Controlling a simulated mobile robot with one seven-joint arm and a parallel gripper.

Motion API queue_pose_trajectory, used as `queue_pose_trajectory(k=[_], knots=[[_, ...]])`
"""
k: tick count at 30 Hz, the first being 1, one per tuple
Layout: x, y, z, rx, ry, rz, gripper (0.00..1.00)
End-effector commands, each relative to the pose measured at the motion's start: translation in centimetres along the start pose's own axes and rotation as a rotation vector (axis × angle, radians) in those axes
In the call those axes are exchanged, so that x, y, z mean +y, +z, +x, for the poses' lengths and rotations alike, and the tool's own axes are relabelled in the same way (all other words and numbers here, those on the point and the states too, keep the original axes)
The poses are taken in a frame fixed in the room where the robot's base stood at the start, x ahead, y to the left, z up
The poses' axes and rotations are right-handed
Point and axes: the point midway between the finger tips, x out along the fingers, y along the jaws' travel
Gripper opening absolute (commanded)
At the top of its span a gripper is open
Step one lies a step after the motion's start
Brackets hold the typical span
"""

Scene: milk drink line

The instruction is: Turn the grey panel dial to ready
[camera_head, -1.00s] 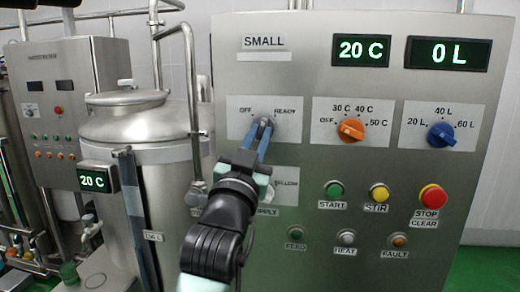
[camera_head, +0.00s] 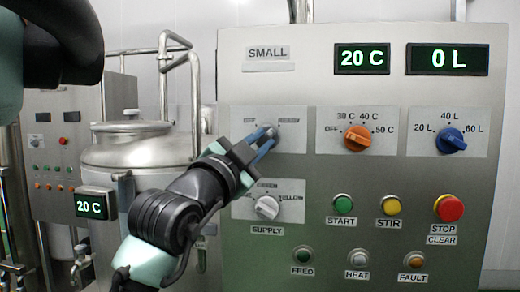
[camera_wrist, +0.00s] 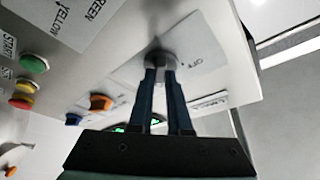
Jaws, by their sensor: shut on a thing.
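The grey panel dial (camera_head: 270,129) sits on its white OFF/READY plate (camera_head: 296,144) at the panel's upper left. My gripper (camera_head: 267,140) reaches it from the lower left, its blue fingers shut on the dial. The wrist view also shows the fingers (camera_wrist: 160,72) closed around the grey dial (camera_wrist: 160,57). The fingers cover part of the dial, so its exact pointing direction is hard to tell.
An orange temperature dial (camera_head: 358,138) and a blue volume dial (camera_head: 451,140) stand to the right. A grey supply dial (camera_head: 267,207) is just below my gripper. Start (camera_head: 343,204), stir (camera_head: 392,204) and stop (camera_head: 448,208) buttons are lower right. A steel tank (camera_head: 130,160) stands left.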

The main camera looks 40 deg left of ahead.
Motion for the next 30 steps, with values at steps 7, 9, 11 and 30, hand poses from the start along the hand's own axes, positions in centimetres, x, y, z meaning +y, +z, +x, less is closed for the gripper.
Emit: queue_pose_trajectory(k=[7, 9, 11, 30], knots=[[0.1, 0.1, 0.0, -0.003, 0.004, 0.009, 0.00], [0.1, 0.1, 0.0, -0.003, 0.004, 0.009, 0.00], [0.1, 0.1, 0.0, -0.003, 0.004, 0.009, 0.00], [0.1, 0.2, -1.1, -0.001, 0.000, 0.006, 0.46]])
